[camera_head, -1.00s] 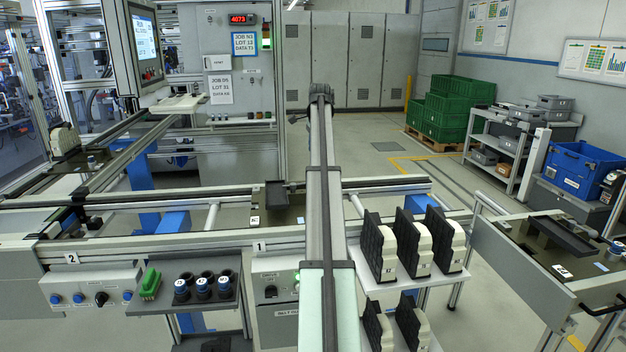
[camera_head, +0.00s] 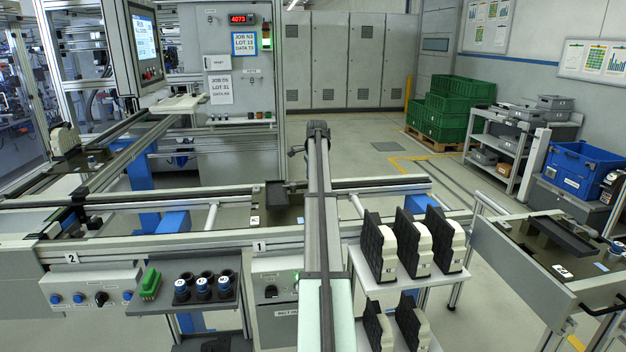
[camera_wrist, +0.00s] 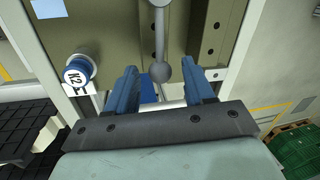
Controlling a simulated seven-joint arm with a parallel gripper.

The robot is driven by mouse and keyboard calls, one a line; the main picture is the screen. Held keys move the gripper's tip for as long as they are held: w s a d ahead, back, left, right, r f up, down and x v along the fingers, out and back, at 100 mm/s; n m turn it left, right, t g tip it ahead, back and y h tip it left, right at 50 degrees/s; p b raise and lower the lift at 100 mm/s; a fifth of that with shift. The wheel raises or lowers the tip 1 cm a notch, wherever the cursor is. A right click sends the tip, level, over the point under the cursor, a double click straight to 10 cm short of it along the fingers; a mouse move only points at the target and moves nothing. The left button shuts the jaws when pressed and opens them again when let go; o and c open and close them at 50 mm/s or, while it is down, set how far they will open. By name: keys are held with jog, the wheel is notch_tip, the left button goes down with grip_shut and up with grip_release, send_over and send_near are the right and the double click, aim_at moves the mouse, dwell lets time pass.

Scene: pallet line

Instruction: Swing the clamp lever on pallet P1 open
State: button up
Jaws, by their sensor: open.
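In the wrist view, a grey lever (camera_wrist: 159,35) with a ball-shaped end (camera_wrist: 161,71) lies over an olive-brown plate (camera_wrist: 115,38) with a row of holes at its right side. My gripper (camera_wrist: 160,75) is open, with one blue finger on each side of the ball end. Gaps show between the ball and both fingers, so I see no contact. I cannot read a P1 mark on this plate. In the head view my arm covers the middle, and I cannot make out my gripper or the lever there.
A blue-capped part (camera_wrist: 79,70) marked N2 stands left of my fingers. Black slotted parts (camera_wrist: 30,135) lie lower left, and a green crate (camera_wrist: 300,148) shows lower right. In the head view, a white rack (camera_head: 408,268) with black-and-cream parts stands right of my arm.

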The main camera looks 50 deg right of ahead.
grip_shut()
dwell(0.5)
